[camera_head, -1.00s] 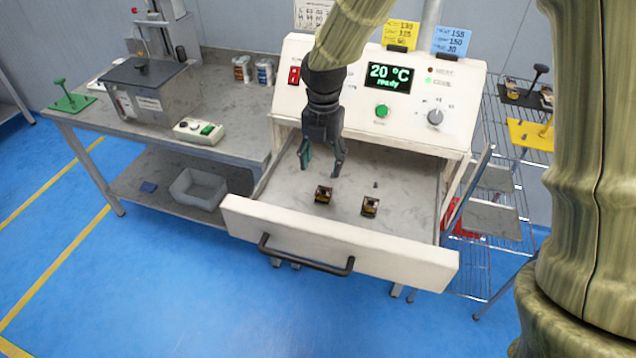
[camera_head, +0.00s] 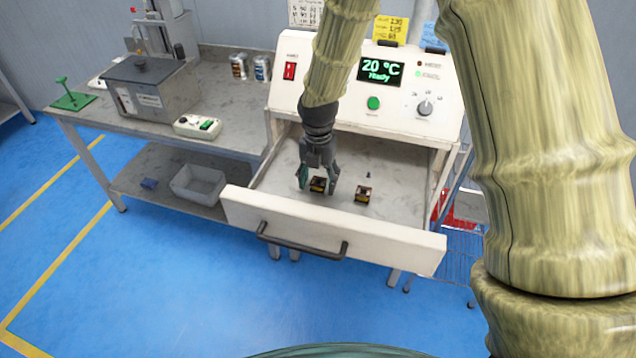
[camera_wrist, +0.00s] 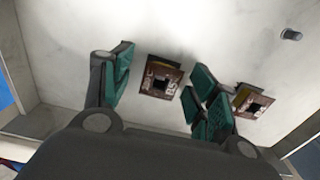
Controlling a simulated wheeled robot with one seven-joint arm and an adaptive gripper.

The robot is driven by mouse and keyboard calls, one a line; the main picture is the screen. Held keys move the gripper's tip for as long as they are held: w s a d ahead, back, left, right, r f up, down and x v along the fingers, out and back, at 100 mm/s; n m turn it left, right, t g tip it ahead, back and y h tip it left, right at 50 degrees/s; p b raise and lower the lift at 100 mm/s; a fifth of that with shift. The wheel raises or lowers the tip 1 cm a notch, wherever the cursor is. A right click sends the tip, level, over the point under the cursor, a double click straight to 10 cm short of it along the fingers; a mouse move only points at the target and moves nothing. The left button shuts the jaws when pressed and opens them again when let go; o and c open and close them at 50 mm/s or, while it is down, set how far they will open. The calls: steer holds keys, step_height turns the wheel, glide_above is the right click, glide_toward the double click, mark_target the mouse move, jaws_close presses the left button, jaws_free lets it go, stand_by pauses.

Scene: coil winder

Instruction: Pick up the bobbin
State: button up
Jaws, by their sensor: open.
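Two small brown-and-yellow bobbins stand in the open drawer. The left bobbin (camera_head: 318,185) is under my gripper (camera_head: 318,183) in the head view and partly hidden by its fingers. In the wrist view this bobbin (camera_wrist: 161,77) shows between the open fingers of my gripper (camera_wrist: 160,88), nearer their tips, with a dark square hole in its top. I cannot tell whether a finger touches it. The other bobbin (camera_head: 363,194) stands to the right, and in the wrist view (camera_wrist: 252,102) it is just outside the right finger, partly covered by it.
The drawer's front panel (camera_head: 330,229) with its dark handle (camera_head: 300,244) stands pulled out. A small dark peg (camera_head: 368,175) is in the drawer behind the right bobbin. A workbench (camera_head: 225,122) stands at left.

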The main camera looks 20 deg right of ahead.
steer(key=shift+s+r, duration=0.1)
steer(key=shift+s, duration=0.05)
steer(key=c, duration=1)
steer(key=shift+r+b, duration=0.75)
steer(key=shift+r, duration=4.2)
steer(key=shift+a, duration=0.1)
